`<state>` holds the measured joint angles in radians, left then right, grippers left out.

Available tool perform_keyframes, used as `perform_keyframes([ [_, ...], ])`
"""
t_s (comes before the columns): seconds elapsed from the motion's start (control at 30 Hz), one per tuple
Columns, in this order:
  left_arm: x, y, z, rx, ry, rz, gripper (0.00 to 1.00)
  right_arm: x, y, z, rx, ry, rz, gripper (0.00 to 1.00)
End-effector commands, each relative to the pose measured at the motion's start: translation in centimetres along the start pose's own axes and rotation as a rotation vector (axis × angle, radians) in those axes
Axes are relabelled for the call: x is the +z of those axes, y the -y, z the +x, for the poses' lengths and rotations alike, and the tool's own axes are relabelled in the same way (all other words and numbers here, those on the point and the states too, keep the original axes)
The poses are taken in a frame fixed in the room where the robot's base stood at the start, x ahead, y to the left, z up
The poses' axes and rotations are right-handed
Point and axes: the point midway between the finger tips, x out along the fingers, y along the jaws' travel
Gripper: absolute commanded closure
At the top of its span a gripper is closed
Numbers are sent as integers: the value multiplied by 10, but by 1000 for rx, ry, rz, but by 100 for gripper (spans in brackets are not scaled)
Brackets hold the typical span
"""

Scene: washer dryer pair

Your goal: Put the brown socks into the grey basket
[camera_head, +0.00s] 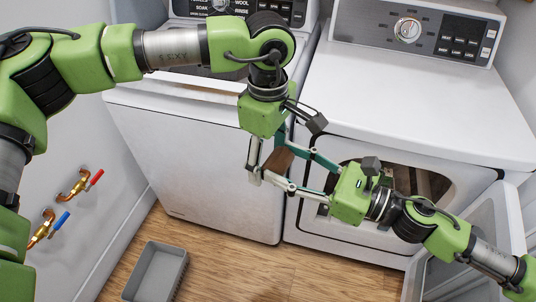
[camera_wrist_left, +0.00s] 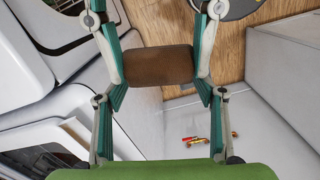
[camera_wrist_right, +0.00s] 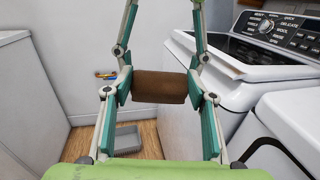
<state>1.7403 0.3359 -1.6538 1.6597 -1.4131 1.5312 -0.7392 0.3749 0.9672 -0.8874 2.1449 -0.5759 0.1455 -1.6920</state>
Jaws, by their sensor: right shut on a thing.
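The brown socks (camera_head: 279,161) are a folded bundle held in the air in front of the washer and dryer. My right gripper (camera_head: 273,157) reaches in from the right and is shut on them; in the right wrist view the bundle (camera_wrist_right: 160,86) is clamped between its fingers. My left gripper (camera_head: 262,170) points down at the same bundle, its fingers apart on either side of the socks (camera_wrist_left: 158,65); whether they touch is unclear. The grey basket (camera_head: 183,272) stands on the floor at lower left, apart from both grippers, and looks empty. It also shows in the right wrist view (camera_wrist_right: 118,152).
The washer (camera_head: 190,165) is behind my left arm. The dryer (camera_head: 410,95) stands to its right, its front door (camera_head: 460,275) open beside my right arm. Red and blue valve taps (camera_head: 62,205) stick out from the left wall. Wooden floor (camera_head: 235,265) is clear right of the basket.

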Motion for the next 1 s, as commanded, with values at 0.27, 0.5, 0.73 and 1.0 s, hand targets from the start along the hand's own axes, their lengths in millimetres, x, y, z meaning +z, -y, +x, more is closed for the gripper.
perform_keyframes([
  [0.27,0,0,0,0,0,0,69,0,0,0,1,0,0,29],
  [0.5,0,0,0,0,0,0,69,0,0,0,0,0,0,29],
  [0.73,0,0,0,0,0,0,69,-1,0,-5,-1,-1,2,29],
  [1.0,0,0,0,0,0,0,69,-2,0,-32,-2,-3,2,29],
])
